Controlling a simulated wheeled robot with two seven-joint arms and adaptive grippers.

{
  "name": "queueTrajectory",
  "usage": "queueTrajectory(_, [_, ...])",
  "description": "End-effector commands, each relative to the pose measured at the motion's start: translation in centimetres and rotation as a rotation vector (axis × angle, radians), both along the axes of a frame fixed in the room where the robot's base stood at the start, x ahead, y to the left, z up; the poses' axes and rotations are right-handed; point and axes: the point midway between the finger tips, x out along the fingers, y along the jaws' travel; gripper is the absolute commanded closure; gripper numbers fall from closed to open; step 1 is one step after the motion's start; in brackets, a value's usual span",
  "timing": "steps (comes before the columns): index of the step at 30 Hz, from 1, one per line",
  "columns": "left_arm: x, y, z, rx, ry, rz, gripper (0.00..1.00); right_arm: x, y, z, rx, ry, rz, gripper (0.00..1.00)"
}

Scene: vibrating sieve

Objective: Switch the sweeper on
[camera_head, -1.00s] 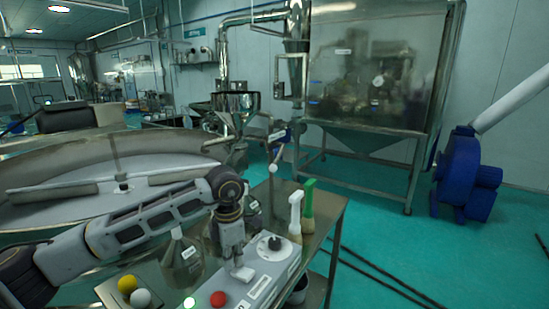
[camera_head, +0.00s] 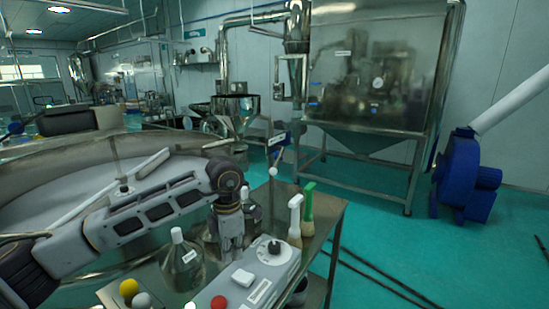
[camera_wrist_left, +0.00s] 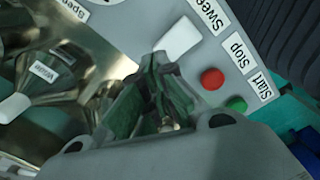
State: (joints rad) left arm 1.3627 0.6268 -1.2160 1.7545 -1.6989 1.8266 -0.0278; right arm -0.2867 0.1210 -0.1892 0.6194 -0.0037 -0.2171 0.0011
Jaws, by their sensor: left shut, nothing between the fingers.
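The sweeper switch (camera_head: 243,277) is a white rocker on the grey control box (camera_head: 262,275). It also shows in the left wrist view (camera_wrist_left: 178,38), beside a partly cut-off label starting "Swee" (camera_wrist_left: 209,14). My left gripper (camera_head: 231,259) is shut and empty, just behind the switch in the head view. In the left wrist view its fingertips (camera_wrist_left: 161,62) appear close to the rocker; I cannot tell whether they touch. The sweeper's bars (camera_head: 90,204) lie slantwise across the large round sieve pan (camera_head: 55,182). My right gripper is out of view.
The red Stop button (camera_wrist_left: 212,79) and green Start button (camera_wrist_left: 236,104) sit near the switch. A dial (camera_head: 275,248) is at the box's far end. A clear bottle (camera_head: 181,266) and two brushes (camera_head: 295,222) stand on the metal table, with yellow and white balls at its left.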

Motion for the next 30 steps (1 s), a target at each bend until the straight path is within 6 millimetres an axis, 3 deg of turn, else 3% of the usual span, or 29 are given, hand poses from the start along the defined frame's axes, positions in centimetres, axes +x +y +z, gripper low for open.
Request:
queueTrajectory(8, [0.0,0.0,1.5,0.000,0.000,0.000,1.00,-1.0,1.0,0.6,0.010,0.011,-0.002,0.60])
queueTrajectory(23, [0.0,0.0,3.1,-0.001,0.000,0.000,1.00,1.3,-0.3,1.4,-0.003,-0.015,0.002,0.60])
queueTrajectory(30, [0.0,0.0,3.1,0.000,0.001,0.000,1.00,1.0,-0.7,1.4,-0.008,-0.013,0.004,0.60])
